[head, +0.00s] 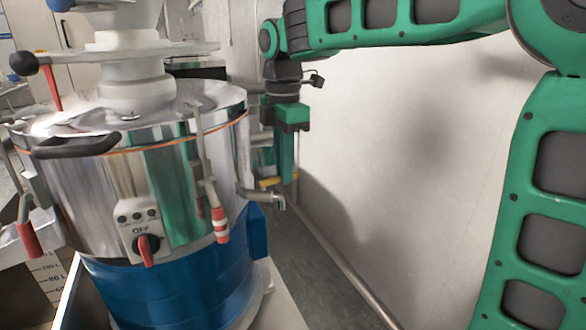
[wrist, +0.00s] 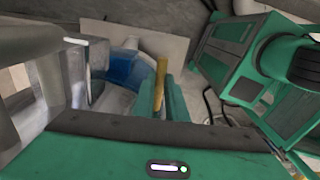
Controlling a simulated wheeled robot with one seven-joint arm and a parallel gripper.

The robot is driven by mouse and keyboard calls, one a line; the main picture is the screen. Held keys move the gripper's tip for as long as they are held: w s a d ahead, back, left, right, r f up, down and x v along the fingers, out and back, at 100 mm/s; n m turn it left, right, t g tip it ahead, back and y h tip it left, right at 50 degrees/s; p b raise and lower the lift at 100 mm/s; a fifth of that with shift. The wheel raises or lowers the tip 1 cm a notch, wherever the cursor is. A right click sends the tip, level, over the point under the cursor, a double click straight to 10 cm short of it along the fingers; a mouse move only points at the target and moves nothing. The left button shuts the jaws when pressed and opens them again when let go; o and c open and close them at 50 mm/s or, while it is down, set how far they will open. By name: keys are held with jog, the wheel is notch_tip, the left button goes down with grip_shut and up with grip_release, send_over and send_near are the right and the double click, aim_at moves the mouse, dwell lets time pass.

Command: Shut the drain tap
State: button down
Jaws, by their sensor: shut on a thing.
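The drain tap (head: 262,195) is a metal spout low on the right side of the steel grinder drum, with its end bent downward. Its yellow handle (head: 269,182) shows just above the spout, partly hidden by my finger. My gripper (head: 285,176) points down beside the drum and is shut on the yellow handle. In the wrist view the yellow handle (wrist: 160,82) stands out between my green fingertips (wrist: 163,98). The spout itself is hard to make out there, and I cannot tell how far the tap is turned.
The grinder drum (head: 165,175) with its blue base (head: 170,285) stands at left. A red-and-white clamp handle (head: 219,222) hangs just left of the spout. A plain wall (head: 400,150) lies right, with bare floor (head: 315,255) below.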

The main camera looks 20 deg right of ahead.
jog(key=shift+w+r+n, duration=0.1)
jog(key=shift+w+n, duration=0.4)
jog(key=shift+n, duration=0.4)
jog(key=shift+w, duration=0.1)
jog(key=c, duration=1.8)
grip_release()
jog(key=shift+o, duration=0.2)
jog(key=shift+r, duration=0.1)
notch_tip(320, 180, up, 10)
jog(key=shift+r, duration=0.25)
